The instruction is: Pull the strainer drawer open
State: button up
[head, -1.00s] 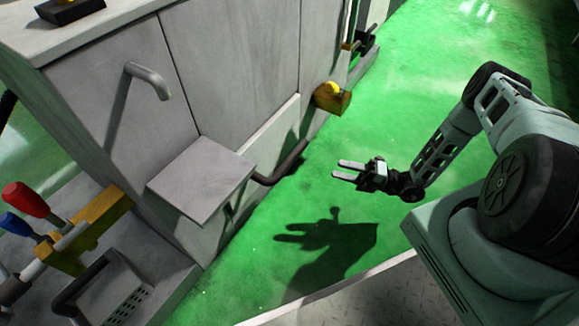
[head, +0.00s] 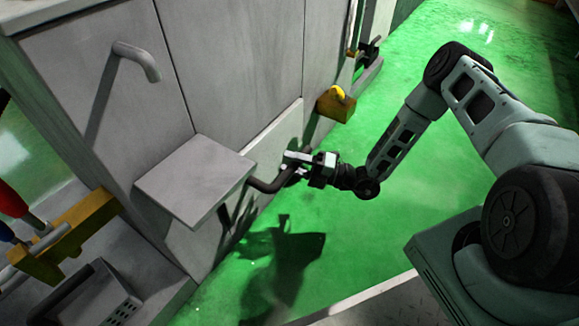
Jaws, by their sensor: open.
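A pale low panel (head: 273,137) on the machine's side, which looks like the strainer drawer's front, carries a dark curved bar handle (head: 266,186). The handle's left end is hidden behind a grey shelf plate. My gripper (head: 288,164) is open at the handle's right end. The pale fingers overlap the bar there in the picture; I cannot tell whether they touch it or stand around it. No gap shows along the panel's edges.
The grey shelf plate (head: 195,178) juts out left of my gripper. A yellow block (head: 337,104) sticks out farther along the machine. A grey vented box (head: 101,294) is at the lower left. The green floor (head: 420,215) on the right is clear.

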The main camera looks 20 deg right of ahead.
jog(key=shift+w+a+r, duration=0.1)
jog(key=shift+w+a, duration=0.15)
jog(key=shift+a, duration=0.15)
grip_shut()
jog(key=shift+s+d+r, duration=0.1)
jog(key=shift+s+d, duration=0.2)
jog(key=shift+s, duration=0.05)
jog(key=s+d+p, duration=0.3)
jog(key=s+d, duration=0.5)
jog(key=s, duration=0.3)
jog(key=s+d+p, duration=0.4)
jog(key=s+d, duration=0.4)
jog(key=s, duration=0.3)
grip_release()
